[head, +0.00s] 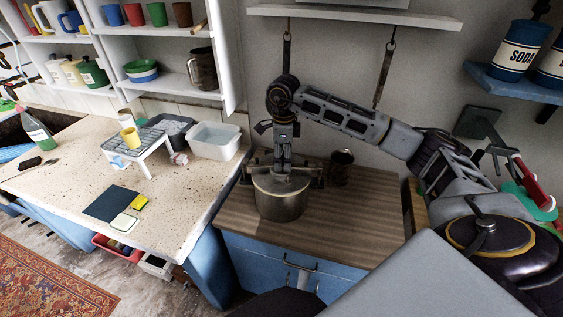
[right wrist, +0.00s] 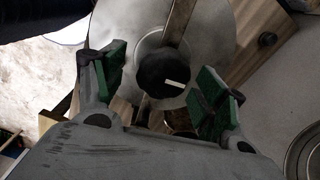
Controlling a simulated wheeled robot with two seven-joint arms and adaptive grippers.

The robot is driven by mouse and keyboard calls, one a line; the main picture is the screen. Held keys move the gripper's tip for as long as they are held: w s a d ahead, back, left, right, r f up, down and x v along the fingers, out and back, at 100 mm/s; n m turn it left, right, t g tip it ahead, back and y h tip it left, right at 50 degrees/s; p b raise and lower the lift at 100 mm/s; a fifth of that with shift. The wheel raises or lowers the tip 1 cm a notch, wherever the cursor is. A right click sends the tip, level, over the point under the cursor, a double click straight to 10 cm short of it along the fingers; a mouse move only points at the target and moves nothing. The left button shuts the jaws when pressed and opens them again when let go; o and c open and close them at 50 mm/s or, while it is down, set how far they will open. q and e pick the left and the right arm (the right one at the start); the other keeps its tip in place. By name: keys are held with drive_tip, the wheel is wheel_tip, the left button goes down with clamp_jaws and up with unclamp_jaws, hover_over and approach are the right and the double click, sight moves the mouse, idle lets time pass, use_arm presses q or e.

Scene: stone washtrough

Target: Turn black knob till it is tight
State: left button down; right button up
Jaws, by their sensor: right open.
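The black knob (right wrist: 163,75) sits at the centre of a round metal lid (right wrist: 213,43), on a flat bar that crosses the lid. A white line on the knob points right and slightly down. In the right wrist view my right gripper (right wrist: 164,82) is open, with one green-padded finger on each side of the knob and clear gaps to it. In the head view the right gripper (head: 283,168) points down over the metal pot (head: 280,202), and it hides the knob there. My left gripper does not show.
The pot stands on a wooden-topped blue cabinet (head: 340,225). A dark mug (head: 342,167) stands just right of the pot. On the left, the speckled counter (head: 75,190) holds a white rack (head: 137,143) and a white basin (head: 215,141). Two hooks hang behind my arm.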

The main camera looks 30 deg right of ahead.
drive_tip(key=shift+n+b, duration=0.6)
drive_tip(key=shift+n, duration=1.7)
drive_tip(key=shift+c, duration=0.5)
drive_tip(key=c, duration=0.7)
